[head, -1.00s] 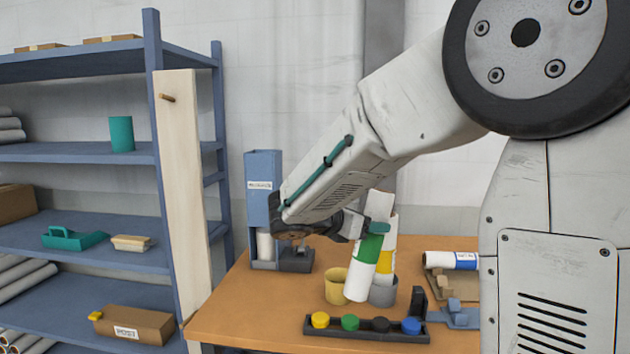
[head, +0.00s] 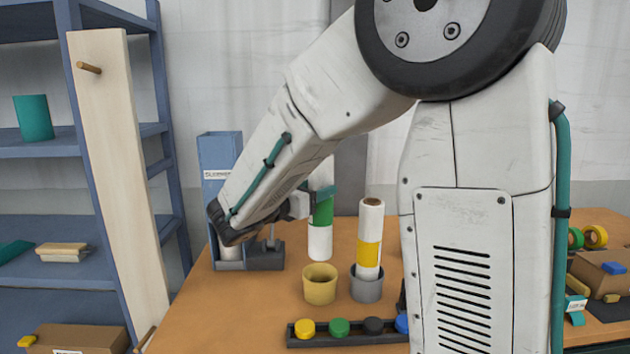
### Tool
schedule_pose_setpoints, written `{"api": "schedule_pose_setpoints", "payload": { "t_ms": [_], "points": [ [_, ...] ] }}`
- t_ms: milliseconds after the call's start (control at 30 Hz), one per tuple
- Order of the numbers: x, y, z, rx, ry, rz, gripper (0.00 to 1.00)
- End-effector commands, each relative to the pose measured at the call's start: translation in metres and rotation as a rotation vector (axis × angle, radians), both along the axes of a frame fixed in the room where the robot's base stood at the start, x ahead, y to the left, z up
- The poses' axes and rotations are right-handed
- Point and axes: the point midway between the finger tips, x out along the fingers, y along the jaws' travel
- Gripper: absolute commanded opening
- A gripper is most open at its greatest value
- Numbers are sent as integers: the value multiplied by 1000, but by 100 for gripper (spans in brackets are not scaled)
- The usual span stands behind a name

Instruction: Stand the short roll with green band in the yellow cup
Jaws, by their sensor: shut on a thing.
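The roll with the green band (head: 321,212) is white and hangs upright in my gripper (head: 318,194), which is shut on its upper part. Its lower end appears just behind and above the yellow cup (head: 320,287) in the head view. The cup stands on the table with its mouth open and looks empty. Whether the roll's lower end is over the cup or behind it, I cannot tell.
A grey cup (head: 367,288) holds a roll with a yellow band (head: 369,240) right beside the yellow cup. A dark tray (head: 352,338) of coloured caps lies in front. A blue dispenser (head: 219,165) stands behind left on the table (head: 225,310).

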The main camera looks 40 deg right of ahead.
Motion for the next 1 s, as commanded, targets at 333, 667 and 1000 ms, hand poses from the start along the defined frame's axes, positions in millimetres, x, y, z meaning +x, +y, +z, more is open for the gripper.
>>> {"api": "schedule_pose_setpoints", "payload": {
  "t_ms": [333, 667, 1000],
  "points": [
    [0, -1, -29, 0, 2, -1, 19],
    [0, -1, -55, 0, 2, -1, 19],
    [0, -1, -80, 0, 2, -1, 19]
  ]
}}
